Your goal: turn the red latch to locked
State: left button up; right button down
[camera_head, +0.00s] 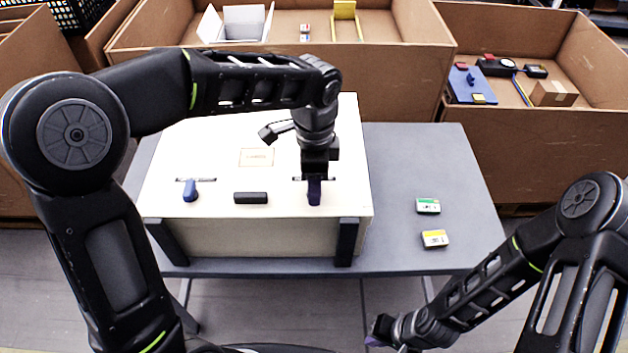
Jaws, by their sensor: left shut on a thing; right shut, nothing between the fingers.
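A cream box (215,140) stands on the grey table. On its top near the front, a blue latch (190,191) sits at a dark slot on the left. A similar dark slot (298,179) lies on the right. My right gripper (378,336) is shut and empty, low in front of the table.
A black bar handle (251,198) lies between the slots, and a label plate (257,157) is behind it. A green-and-white block (428,206) and a yellow-and-white block (434,239) lie on the table (465,185) at right. Cardboard bins (400,75) stand behind.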

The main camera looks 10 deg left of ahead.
dwell(0.3)
pick_arm(q)
jog(key=o, duration=1.4)
jog(key=shift+r, duration=0.1)
notch_tip(320, 180, up, 8)
jog(key=shift+f+b, duration=0.15)
jog(key=shift+b, duration=0.25)
jog(key=shift+f, duration=0.1)
